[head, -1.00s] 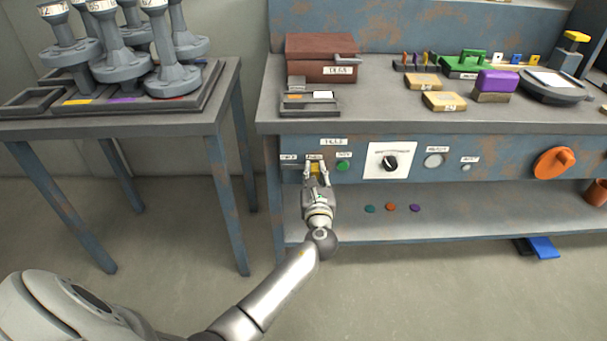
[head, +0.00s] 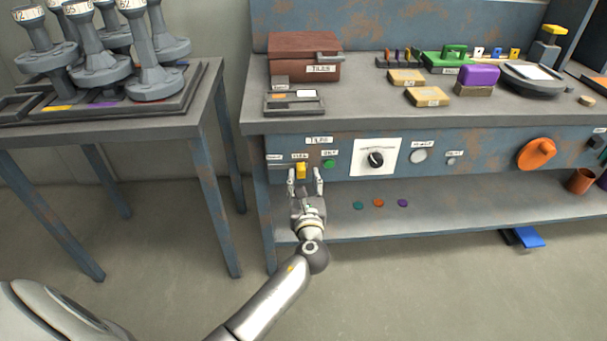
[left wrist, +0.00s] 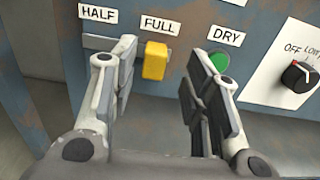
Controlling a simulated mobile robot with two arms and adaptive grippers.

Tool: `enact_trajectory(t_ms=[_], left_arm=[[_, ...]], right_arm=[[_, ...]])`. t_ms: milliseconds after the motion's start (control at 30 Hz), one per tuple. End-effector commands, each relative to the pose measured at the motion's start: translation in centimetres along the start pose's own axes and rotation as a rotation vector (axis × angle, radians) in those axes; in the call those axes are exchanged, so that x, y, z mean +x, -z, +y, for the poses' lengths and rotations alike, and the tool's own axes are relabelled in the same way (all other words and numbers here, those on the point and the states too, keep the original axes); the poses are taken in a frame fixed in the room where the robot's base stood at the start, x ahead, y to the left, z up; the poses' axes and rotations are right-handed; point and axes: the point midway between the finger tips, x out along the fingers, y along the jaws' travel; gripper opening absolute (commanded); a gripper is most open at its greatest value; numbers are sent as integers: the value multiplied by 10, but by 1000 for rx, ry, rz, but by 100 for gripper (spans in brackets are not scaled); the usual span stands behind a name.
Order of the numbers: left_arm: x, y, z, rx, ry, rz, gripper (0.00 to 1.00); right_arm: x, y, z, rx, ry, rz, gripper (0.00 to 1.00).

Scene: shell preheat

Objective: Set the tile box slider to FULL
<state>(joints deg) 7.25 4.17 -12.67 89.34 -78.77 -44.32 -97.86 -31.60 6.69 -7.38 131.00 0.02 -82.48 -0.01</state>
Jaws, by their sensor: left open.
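The yellow slider knob (head: 301,170) sits on the bench's front panel under the TILES label (head: 319,140). In the left wrist view the yellow knob (left wrist: 155,60) is directly below the FULL label (left wrist: 162,25), at the right end of its slot. The HALF label (left wrist: 98,13) is to its left, above the bare part of the slot (left wrist: 100,42). My left gripper (head: 305,178) is open in front of the panel. In the left wrist view its fingers (left wrist: 157,85) stand apart, nearer the camera than the knob, with nothing between them. My right gripper is not in view.
A green DRY button (head: 329,163) is just right of the slider, then a black dial (head: 376,159) on a white plate. The brown tile box (head: 305,57) stands on the bench top. A lower shelf (head: 450,205) runs beneath the panel. A side table (head: 205,110) stands left.

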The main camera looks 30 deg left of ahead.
Motion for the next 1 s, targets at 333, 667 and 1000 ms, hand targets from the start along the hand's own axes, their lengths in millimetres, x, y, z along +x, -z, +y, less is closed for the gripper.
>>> enact_trajectory(t_ms=[333, 667, 1000], left_arm=[[-70, 1, -1, -2, 2, 2, 43], [-86, 0, -1, -2, 2, 1, 43], [-85, 0, -1, -2, 2, 1, 43]], right_arm=[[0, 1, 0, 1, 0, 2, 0], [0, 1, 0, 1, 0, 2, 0], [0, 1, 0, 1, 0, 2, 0]])
